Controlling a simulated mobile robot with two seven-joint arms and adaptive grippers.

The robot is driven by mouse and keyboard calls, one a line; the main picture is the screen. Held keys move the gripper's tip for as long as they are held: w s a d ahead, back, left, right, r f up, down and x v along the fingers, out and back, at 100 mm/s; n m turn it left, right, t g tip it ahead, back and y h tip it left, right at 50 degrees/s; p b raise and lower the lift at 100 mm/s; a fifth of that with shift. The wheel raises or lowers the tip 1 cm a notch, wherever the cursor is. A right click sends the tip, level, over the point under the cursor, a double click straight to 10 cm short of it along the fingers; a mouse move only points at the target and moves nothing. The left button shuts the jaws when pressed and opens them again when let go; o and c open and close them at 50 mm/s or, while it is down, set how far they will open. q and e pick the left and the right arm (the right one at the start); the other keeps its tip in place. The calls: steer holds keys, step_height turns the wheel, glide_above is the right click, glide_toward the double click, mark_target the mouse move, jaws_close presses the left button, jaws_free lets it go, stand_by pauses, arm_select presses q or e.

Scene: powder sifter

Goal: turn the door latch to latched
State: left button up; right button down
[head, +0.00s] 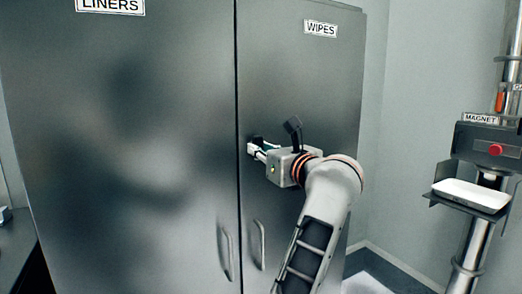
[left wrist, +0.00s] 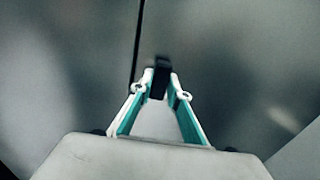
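The door latch (left wrist: 161,63) is a small dark handle on the right cabinet door, just right of the seam between the doors. In the head view the latch (head: 256,140) is partly covered by my gripper. My left gripper (head: 252,148) reaches in front of it. In the left wrist view its two pale and teal fingers (left wrist: 161,80) are apart, with the latch's dark end between and just past their tips. I cannot tell whether a finger touches it, or which way the latch is set. My right gripper is not in view.
The grey cabinet has a left door (head: 110,150) marked LINERS and a right door (head: 320,100) marked WIPES. Two bar handles (head: 225,250) sit low by the seam. At right, a pole carries a MAGNET unit (head: 488,142) and a white tray (head: 470,194). A dark counter edge is at far left.

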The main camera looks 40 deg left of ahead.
arm_select(q)
steer(key=o, duration=0.4)
steer(key=v, duration=0.7)
steer(key=shift+s+d, duration=0.1)
steer(key=shift+d, duration=0.1)
